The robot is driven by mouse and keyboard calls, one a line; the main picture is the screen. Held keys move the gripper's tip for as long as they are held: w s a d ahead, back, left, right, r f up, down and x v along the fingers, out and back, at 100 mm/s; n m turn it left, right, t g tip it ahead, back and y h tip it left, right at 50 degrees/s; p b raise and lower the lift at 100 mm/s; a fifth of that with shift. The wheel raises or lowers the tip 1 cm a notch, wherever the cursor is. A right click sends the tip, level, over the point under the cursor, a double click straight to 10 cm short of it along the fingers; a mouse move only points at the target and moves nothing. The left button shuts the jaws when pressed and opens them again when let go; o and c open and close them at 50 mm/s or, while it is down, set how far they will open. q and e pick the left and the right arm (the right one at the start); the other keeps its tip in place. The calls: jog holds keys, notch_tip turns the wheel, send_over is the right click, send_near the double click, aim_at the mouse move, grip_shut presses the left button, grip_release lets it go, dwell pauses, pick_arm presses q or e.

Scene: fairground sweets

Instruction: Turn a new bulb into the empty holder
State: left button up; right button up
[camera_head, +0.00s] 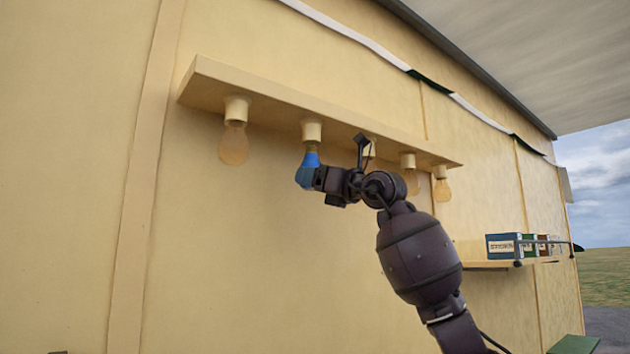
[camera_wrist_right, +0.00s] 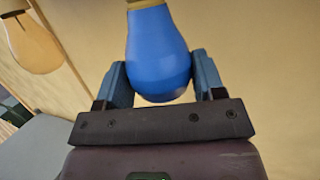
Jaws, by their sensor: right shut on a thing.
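A blue bulb (camera_head: 308,171) is upright, cap up, directly under the second holder from the left (camera_head: 311,131) on the cream shelf. Its top meets the holder in the head view; how far it sits inside I cannot tell. My right gripper (camera_head: 316,178) is shut on the blue bulb from the right. In the right wrist view the blue bulb (camera_wrist_right: 158,55) stands between the two fingers (camera_wrist_right: 160,80), one on each side of its glass. My left gripper is not in view.
The cream shelf (camera_head: 215,88) carries a row of holders with amber bulbs, such as the leftmost bulb (camera_head: 233,146). One amber bulb (camera_wrist_right: 32,42) is near in the wrist view. At right, a ledge (camera_head: 490,264) holds several boxes (camera_head: 503,246).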

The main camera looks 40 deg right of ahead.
jog(key=shift+r+p, duration=0.45)
jog(key=shift+r, duration=0.2)
dwell(0.3)
dwell(0.6)
jog(key=shift+r+p, duration=0.35)
jog(key=shift+r, duration=0.2)
dwell(0.4)
jog(key=shift+y, duration=0.4)
dwell(0.5)
jog(key=shift+d+n+g+y, duration=0.1)
jog(key=shift+n+g+y, duration=0.4)
jog(key=shift+n+y, duration=0.7)
jog(key=shift+f, duration=0.35)
jog(key=shift+r, duration=0.35)
dwell(0.4)
